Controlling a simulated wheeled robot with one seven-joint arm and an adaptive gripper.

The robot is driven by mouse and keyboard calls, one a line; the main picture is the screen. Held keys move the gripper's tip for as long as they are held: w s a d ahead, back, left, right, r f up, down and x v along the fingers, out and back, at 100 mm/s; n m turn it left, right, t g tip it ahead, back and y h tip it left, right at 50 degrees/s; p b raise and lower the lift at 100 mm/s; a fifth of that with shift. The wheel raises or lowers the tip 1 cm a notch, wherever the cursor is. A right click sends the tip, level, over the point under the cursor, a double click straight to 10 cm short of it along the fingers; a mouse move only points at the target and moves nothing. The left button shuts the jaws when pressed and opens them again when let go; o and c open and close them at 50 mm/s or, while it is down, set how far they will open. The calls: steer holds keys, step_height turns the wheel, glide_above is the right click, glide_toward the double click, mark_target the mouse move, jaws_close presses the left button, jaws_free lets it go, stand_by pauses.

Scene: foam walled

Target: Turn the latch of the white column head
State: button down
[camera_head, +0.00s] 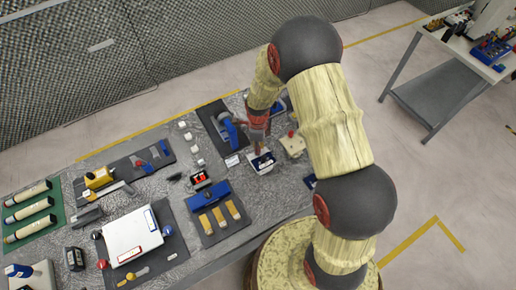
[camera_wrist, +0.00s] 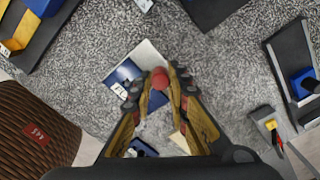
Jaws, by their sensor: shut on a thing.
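The white column head (camera_wrist: 150,55) is a pale block with a blue labelled face, below my gripper in the wrist view. In the head view it seems to be the small white and blue block (camera_head: 262,163) near the bench's front edge. A round red knob (camera_wrist: 160,78), apparently its latch, sits between my fingertips. My gripper (camera_wrist: 162,84) is closed on this knob. In the head view my gripper (camera_head: 257,136) points down just above the block and the fingertip contact is hard to make out. The fingers hide part of the block.
A cream block with a red knob (camera_head: 292,143) stands close on the right. A blue tool on a dark mat (camera_head: 226,128) lies behind. A blue holder with tan pieces (camera_head: 208,196) and a white box (camera_head: 132,236) stand to the left. The grey bench is crowded.

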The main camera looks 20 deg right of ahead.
steer(key=shift+w+r+m, duration=0.1)
steer(key=shift+w+m, duration=0.05)
steer(key=shift+m, duration=0.55)
steer(key=c, duration=1.7)
jaws_free()
steer(key=shift+c, duration=0.2)
steer(key=shift+o, duration=0.3)
step_height(320, 180, up, 12)
